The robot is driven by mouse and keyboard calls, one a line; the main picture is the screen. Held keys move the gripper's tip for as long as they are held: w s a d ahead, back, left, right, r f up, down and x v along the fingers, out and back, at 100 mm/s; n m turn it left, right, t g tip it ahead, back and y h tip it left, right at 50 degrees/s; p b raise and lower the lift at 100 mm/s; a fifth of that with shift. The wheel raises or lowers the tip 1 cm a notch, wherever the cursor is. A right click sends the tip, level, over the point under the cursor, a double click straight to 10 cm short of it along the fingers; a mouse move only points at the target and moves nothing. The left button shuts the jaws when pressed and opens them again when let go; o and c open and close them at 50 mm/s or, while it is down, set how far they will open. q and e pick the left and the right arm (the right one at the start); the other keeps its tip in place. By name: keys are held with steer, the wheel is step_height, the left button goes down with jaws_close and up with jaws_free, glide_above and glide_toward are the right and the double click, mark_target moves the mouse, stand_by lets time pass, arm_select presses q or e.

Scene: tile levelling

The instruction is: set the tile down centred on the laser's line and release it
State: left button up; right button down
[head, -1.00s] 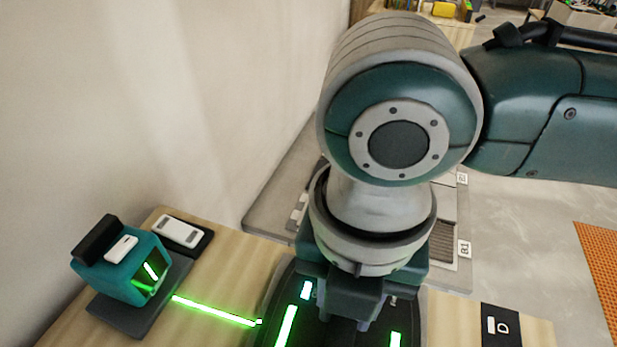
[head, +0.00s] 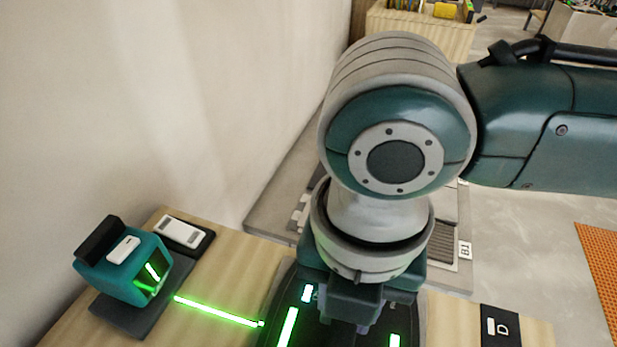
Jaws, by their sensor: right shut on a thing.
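The teal laser unit (head: 128,262) stands on a dark base at the left of the wooden worktop. Its green line (head: 218,311) runs along the wood to the right and reaches the edge of a dark pad (head: 268,305). Bright green strips (head: 287,327) show on the dark pad. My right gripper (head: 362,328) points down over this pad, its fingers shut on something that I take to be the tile. The tile itself cannot be made out, as the gripper and the picture's lower edge hide that spot. My left gripper is not in view.
A small dark tray with a white device (head: 182,232) lies behind the laser unit. A black plate marked D (head: 500,326) is on the worktop at the right. A pale wall closes off the left side. An orange mat (head: 600,260) lies on the floor.

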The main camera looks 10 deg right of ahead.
steer(key=shift+f, duration=0.2)
stand_by(0.4)
stand_by(0.3)
steer(key=c, duration=0.9)
jaws_free()
steer(key=shift+w, duration=0.1)
steer(key=o, duration=0.3)
steer(key=shift+o, duration=0.2)
steer(key=shift+f, duration=0.1)
